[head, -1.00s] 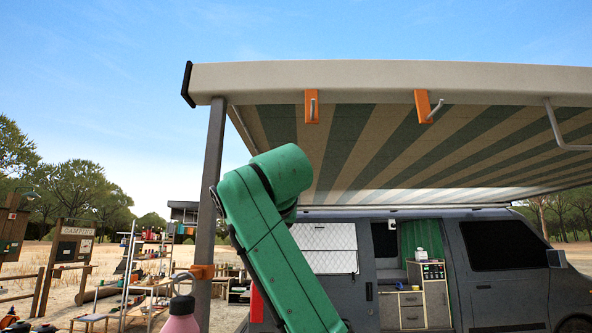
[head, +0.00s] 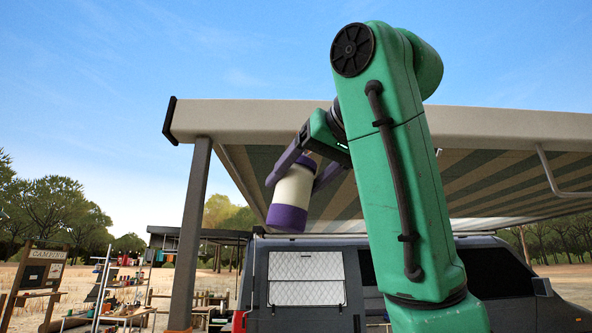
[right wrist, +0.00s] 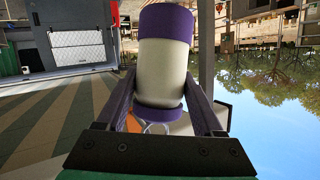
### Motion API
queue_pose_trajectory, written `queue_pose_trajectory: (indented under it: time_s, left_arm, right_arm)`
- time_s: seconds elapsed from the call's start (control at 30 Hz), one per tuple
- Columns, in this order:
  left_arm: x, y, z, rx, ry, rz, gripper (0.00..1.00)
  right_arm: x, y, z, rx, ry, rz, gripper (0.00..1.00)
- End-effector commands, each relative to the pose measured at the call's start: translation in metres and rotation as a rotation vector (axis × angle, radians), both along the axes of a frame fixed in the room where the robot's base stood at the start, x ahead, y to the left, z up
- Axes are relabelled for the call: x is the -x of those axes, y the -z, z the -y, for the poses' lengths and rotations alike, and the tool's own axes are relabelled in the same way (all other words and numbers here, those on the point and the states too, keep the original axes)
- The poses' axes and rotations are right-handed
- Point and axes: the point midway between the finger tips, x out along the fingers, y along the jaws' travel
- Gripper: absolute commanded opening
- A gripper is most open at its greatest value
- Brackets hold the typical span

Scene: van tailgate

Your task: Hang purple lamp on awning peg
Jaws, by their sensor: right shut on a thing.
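The purple lamp (head: 293,190), a cream cylinder with purple ends, hangs slightly tilted between the dark purple fingers of my right gripper (head: 304,172), which is shut on it. The lamp is in front of the left part of the awning (head: 240,118), just below its front beam. In the right wrist view the lamp (right wrist: 163,66) stands between the fingers. An orange peg mount (right wrist: 133,123) shows behind its lower end there. In the head view my right arm and gripper hide the orange peg mounts. I cannot tell whether the lamp touches a peg. My left gripper is out of view.
A grey awning post (head: 190,230) stands left of the lamp. The grey van (head: 310,300) is behind, under the awning. A bent rod (head: 560,180) hangs from the beam at the right. Open sky lies left of the post.

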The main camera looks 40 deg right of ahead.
Motion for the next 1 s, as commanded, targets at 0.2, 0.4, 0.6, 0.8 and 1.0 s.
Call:
queue_pose_trajectory:
  time_s: [0.2,0.4,0.6,0.8,1.0]
  left_arm:
    - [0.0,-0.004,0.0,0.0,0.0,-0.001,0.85]
    - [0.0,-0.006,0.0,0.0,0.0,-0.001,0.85]
    - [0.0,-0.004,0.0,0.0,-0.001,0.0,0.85]
    - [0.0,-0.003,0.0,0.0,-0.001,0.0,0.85]
    - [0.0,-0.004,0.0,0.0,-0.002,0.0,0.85]
  right_arm:
    - [-0.013,0.001,0.01,0.0,0.0,0.001,0.0]
    - [-0.025,0.002,0.019,0.0,0.001,0.001,0.0]
    - [-0.035,0.009,0.026,0.001,-0.001,0.001,0.0]
    - [-0.039,0.012,0.029,0.001,-0.001,0.001,0.0]
    - [-0.039,0.012,0.03,0.001,0.0,0.002,0.0]
